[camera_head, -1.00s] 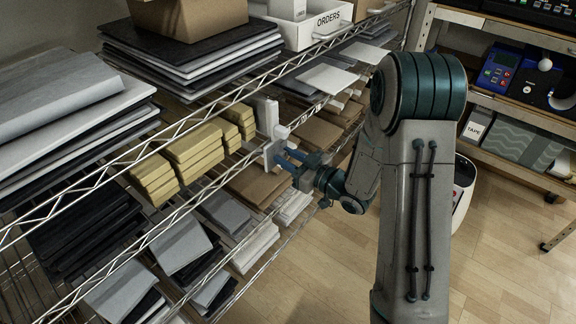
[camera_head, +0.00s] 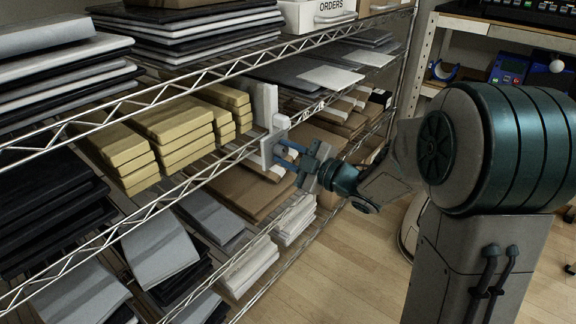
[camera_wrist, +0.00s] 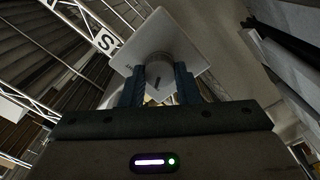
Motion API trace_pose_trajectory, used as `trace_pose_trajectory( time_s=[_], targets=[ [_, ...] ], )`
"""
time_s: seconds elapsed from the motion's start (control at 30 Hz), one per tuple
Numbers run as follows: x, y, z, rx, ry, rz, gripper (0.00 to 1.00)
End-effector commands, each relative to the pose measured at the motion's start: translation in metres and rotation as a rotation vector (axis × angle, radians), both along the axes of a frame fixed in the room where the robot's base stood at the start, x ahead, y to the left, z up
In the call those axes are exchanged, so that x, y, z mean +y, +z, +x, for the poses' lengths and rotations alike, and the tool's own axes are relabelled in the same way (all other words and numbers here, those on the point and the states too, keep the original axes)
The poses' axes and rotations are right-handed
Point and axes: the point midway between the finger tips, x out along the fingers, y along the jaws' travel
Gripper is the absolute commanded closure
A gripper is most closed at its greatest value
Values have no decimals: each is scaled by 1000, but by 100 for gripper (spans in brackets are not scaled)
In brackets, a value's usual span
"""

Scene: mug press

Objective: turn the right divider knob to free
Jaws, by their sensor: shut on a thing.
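The right divider (camera_head: 264,105) is a white upright panel on the middle shelf, at the right end of the yellow stacks. Its white front plate (camera_head: 268,150) faces out over the shelf edge and shows tilted in the wrist view (camera_wrist: 180,35). The round grey knob (camera_wrist: 158,70) stands out from this plate, with a dark mark on its face. My gripper (camera_head: 284,152) reaches it from the right, its blue fingers on either side of the knob in the wrist view (camera_wrist: 160,88), shut on it. Small lettering on the plate is too small to read.
Yellow stacks (camera_head: 160,130) sit left of the divider and brown flat packs (camera_head: 325,135) right of it. Wire shelf rails run close above and below my gripper. Open wooden floor (camera_head: 350,265) lies in front of the rack.

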Motion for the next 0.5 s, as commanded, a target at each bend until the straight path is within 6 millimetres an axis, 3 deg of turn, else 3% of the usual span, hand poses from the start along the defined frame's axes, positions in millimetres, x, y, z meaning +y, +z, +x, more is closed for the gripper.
trace_pose_trajectory(
  time_s=[0.5],
  targets=[
    [0, -1, 0, -87, 1, -70, 94]
  ],
)
